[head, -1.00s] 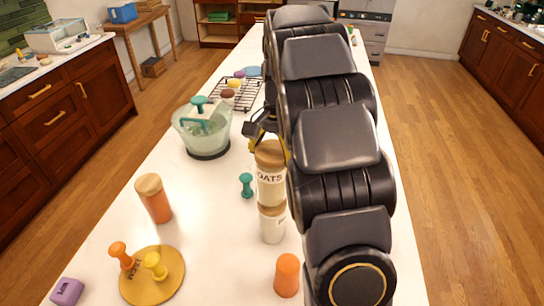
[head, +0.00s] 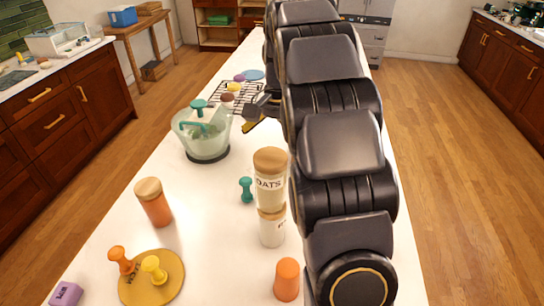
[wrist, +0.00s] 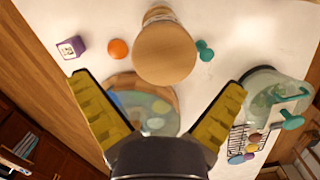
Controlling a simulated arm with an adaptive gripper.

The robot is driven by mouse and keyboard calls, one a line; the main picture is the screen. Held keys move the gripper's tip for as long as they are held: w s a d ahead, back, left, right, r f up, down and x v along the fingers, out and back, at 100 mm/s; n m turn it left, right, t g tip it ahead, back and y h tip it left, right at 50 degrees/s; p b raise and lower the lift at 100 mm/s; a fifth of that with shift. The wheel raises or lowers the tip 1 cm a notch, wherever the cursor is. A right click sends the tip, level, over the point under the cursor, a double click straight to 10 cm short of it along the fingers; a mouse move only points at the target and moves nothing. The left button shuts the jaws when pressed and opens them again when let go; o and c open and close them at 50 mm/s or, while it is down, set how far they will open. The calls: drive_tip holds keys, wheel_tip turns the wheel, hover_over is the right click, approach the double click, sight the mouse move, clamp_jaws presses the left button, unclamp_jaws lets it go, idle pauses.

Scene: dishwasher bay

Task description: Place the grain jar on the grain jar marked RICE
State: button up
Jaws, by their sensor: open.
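A tall jar labelled OATS (head: 270,178), with pale contents and a wooden lid, stands upright on top of a lower pale jar (head: 272,230). The lower jar's label is mostly turned away, so I cannot read its full word. The two jars look roughly aligned and touching. My gripper (head: 258,115) is open and empty, behind and above the OATS jar in the head view, apart from it. In the wrist view the round wooden lid (wrist: 165,52) shows beyond the open yellow-padded fingers of my gripper (wrist: 160,85).
An orange jar with a wooden lid (head: 154,203), a teal peg (head: 246,190) and an orange cup (head: 287,280) stand nearby. A glass bowl (head: 203,140) is left of my gripper. A round board (head: 150,292) holds pegs at front left. A wire rack (head: 232,97) lies farther back.

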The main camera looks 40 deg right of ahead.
wheel_tip(320, 180, up, 7)
drive_tip(key=shift+w+d, duration=0.2)
drive_tip(key=shift+d, duration=0.15)
drive_tip(key=shift+r, duration=0.1)
drive_tip(key=s+a+f+n, duration=0.1)
drive_tip(key=s+a+n, duration=0.6)
drive_tip(key=s+a, duration=0.55)
drive_tip(key=s+a+f+n, duration=0.3)
drive_tip(key=s+a, duration=0.1)
drive_tip(key=s, duration=0.3)
drive_tip(key=s+a+f+n+g+h, duration=0.1)
drive_tip(key=s+a+f+n, duration=0.2)
drive_tip(key=s, duration=0.4)
drive_tip(key=shift+a+f, duration=0.35)
drive_tip(key=shift+f, duration=0.3)
